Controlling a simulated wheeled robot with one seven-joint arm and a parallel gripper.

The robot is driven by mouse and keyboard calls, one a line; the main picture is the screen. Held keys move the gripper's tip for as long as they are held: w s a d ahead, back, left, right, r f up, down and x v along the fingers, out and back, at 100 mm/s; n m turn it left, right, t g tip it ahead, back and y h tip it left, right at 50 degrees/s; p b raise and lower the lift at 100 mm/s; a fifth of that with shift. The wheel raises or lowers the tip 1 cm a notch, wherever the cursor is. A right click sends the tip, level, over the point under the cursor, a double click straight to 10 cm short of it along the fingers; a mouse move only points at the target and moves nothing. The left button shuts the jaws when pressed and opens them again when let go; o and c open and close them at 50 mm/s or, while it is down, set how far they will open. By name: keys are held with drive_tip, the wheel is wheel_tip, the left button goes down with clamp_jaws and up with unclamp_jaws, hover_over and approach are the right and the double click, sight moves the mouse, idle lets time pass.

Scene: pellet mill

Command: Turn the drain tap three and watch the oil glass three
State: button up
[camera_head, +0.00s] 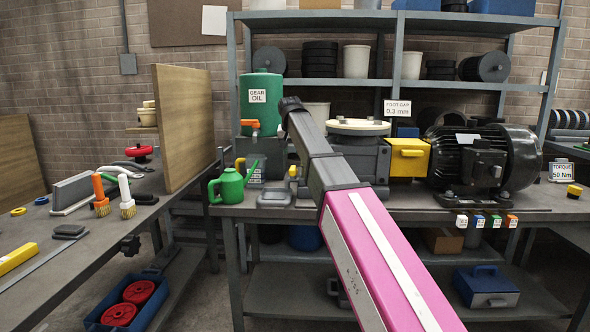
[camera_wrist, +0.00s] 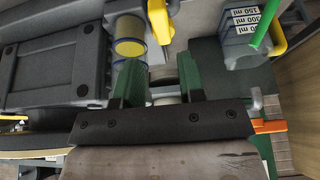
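In the wrist view my gripper (camera_wrist: 163,80) has its two green fingers apart, with a grey metal part showing in the gap; I see no clear grip on it. A yellow lever (camera_wrist: 158,20), probably the drain tap's handle, lies beyond the fingertips. In the head view my arm hides the gripper and most of this spot; a small yellow part (camera_head: 293,171) shows left of my arm.
A jug marked in ml (camera_wrist: 243,22) stands close by, also in the head view (camera_head: 251,171). A green watering can (camera_head: 231,186), a grey lidded dish (camera_head: 273,197) and the gear oil drum (camera_head: 261,107) with an orange tap (camera_head: 250,124) are near. A black motor (camera_head: 482,158) stands right.

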sight(292, 168)
drive_tip(key=x, duration=1)
drive_tip(key=shift+s, duration=0.1)
drive_tip(key=c, duration=0.6)
